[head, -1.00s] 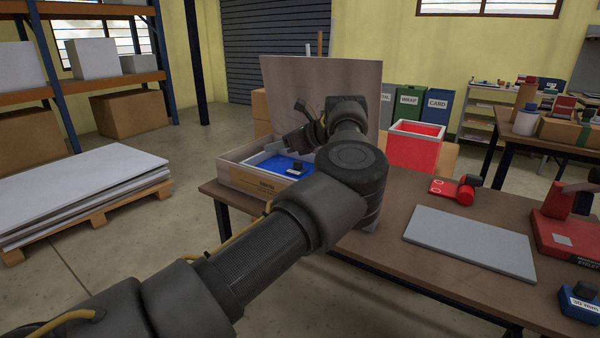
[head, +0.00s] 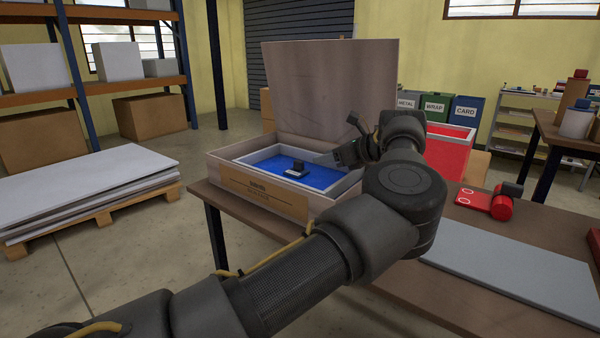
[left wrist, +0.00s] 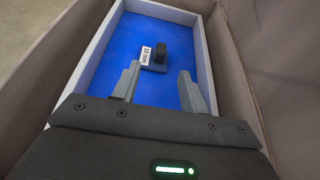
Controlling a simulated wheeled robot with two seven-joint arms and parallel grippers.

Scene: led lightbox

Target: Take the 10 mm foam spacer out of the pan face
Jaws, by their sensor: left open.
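The foam spacer (head: 294,171) is a small dark block with a black knob and a white label. It sits on the blue floor of the white-rimmed pan face (head: 340,190) inside the open wooden box. In the left wrist view the spacer (left wrist: 154,61) shows its label reading 10 mm, and it lies ahead of the fingertips. My left gripper (head: 325,158) is over the right part of the pan; in the left wrist view its two fingers (left wrist: 158,82) are apart with nothing between them. The spacer appears clear of both fingers. My right gripper is out of view.
The wooden box (head: 230,188) has its lid (head: 320,85) raised behind the pan. A grey panel (head: 510,275) and a red tool (head: 488,202) lie on the table to the right.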

